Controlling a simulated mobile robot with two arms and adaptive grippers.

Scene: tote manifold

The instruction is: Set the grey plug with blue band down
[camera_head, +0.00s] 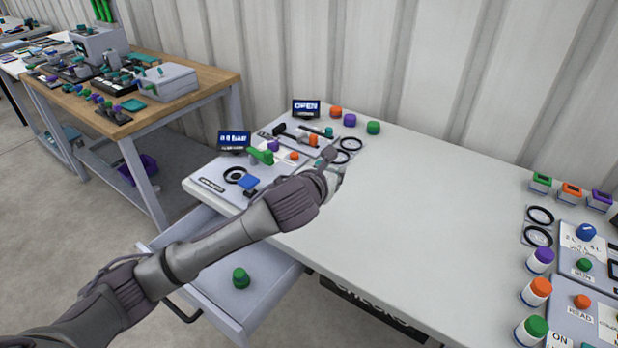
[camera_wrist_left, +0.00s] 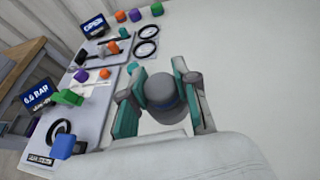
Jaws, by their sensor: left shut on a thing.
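The grey plug with blue band (camera_wrist_left: 165,97) is between the teal-padded fingers of my left gripper (camera_wrist_left: 157,76) in the wrist view. It has a rounded grey body, and a dull blue-grey band shows on it. In the head view my left gripper (camera_head: 332,173) is over the white table (camera_head: 430,215), just right of the panel with rings and valves. The arm hides most of the plug there. I cannot tell whether the plug touches the table. My right gripper is not in view.
Black rings (camera_head: 350,144) on a panel lie just beyond my left gripper. Orange, purple and green caps (camera_head: 373,127) stand at the back edge. An open drawer (camera_head: 215,290) holds a green plug (camera_head: 240,278). The table's middle is clear; bottles and panels (camera_head: 540,290) stand at right.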

